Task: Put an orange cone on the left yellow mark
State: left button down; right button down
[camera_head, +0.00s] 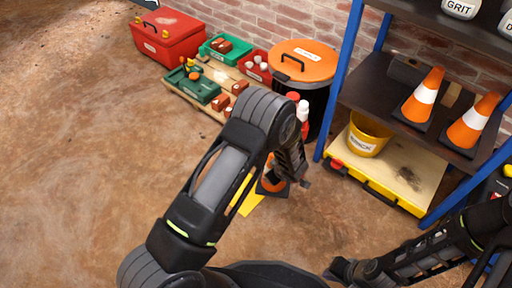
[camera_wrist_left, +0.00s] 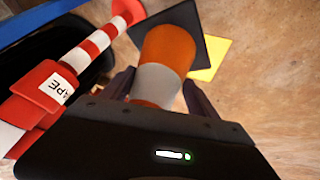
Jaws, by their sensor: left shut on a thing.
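An orange cone with a white band and black square base (camera_wrist_left: 168,48) is between the fingers of my left gripper (camera_wrist_left: 160,92), which is shut on it. In the head view the cone (camera_head: 268,184) shows low near the floor, partly hidden by my left arm. A yellow mark (camera_wrist_left: 212,58) lies on the floor beside the base, partly covered from view; it also shows in the head view (camera_head: 251,204). I cannot tell whether the base touches the floor. My right gripper (camera_head: 346,269) is low at the bottom, its fingers too dark to read.
Two more orange cones (camera_head: 424,96) (camera_head: 474,122) stand on the blue-framed shelf (camera_head: 349,80) at right. A black bin with orange lid (camera_head: 302,60) stands by the wall. A red-and-white striped post (camera_wrist_left: 92,48) is close left of the held cone. Floor at left is clear.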

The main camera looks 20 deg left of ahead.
pick_arm(q)
jog(key=w+d+r+m+t+h, duration=0.1)
jog(key=d+r+m+h, duration=0.1)
jog(key=d+r+m, duration=0.3)
jog(key=w+d+r+m+h, duration=0.1)
jog(key=r+m+h, duration=0.25)
jog(key=r, duration=0.35)
jog(key=a+r+m, duration=0.2)
jog(key=a+r, duration=0.1)
jog(key=r, duration=0.6)
jog(key=w+a+r+m+h, duration=0.1)
jog(key=a+r+m, duration=0.2)
jog(key=r, duration=0.7)
jog(key=shift+a+r, duration=0.2)
jog(key=shift+a, duration=0.2)
jog(key=shift+m+h, duration=0.25)
